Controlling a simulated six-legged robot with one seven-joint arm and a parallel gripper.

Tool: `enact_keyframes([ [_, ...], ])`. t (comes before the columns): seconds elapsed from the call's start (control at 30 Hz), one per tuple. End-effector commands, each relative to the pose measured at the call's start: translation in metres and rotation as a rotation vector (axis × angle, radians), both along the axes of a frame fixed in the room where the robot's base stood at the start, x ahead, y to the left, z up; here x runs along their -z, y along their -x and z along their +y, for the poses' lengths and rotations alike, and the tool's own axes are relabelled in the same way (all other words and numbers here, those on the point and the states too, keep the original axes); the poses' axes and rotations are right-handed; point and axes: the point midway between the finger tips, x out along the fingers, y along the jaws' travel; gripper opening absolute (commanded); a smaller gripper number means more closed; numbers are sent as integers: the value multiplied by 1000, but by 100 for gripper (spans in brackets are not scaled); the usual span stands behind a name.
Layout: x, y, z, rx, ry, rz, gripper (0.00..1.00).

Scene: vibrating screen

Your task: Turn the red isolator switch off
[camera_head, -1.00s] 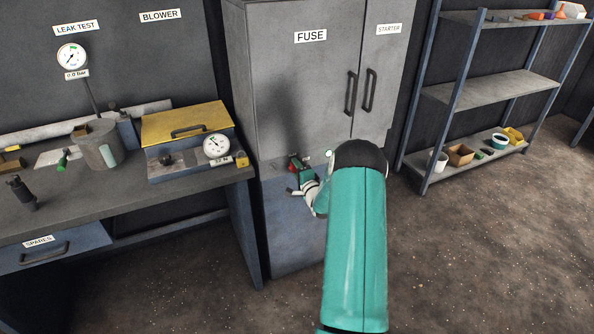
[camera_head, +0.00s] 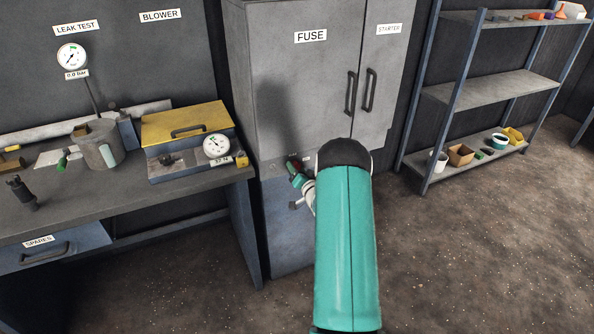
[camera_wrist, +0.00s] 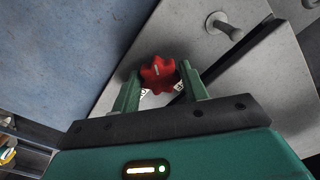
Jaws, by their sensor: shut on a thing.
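The red isolator switch (camera_wrist: 158,74) is a lobed red knob on a grey panel, seen in the wrist view. It has a short pale mark on its face. My gripper (camera_wrist: 160,88) has its two green fingers on either side of the knob, shut on it. White label edges show just below the knob, mostly hidden. In the head view my gripper (camera_head: 294,170) is at the lower front of the grey fuse cabinet (camera_head: 300,90), and the knob is largely hidden there by the gripper and arm.
A grey peg-like handle (camera_wrist: 224,27) sticks out of the panel near the knob in the wrist view. The workbench (camera_head: 100,195) with a yellow-lidded box (camera_head: 185,122) stands left of the cabinet. A shelf rack (camera_head: 490,90) stands to the right. The floor between is clear.

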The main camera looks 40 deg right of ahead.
Motion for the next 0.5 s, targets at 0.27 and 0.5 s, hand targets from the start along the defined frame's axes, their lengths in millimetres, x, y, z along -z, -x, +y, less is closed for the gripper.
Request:
enact_keyframes([
  [0.27,0,0,0,-1,250,74,21],
  [0.5,0,0,1,-2,447,131,21],
])
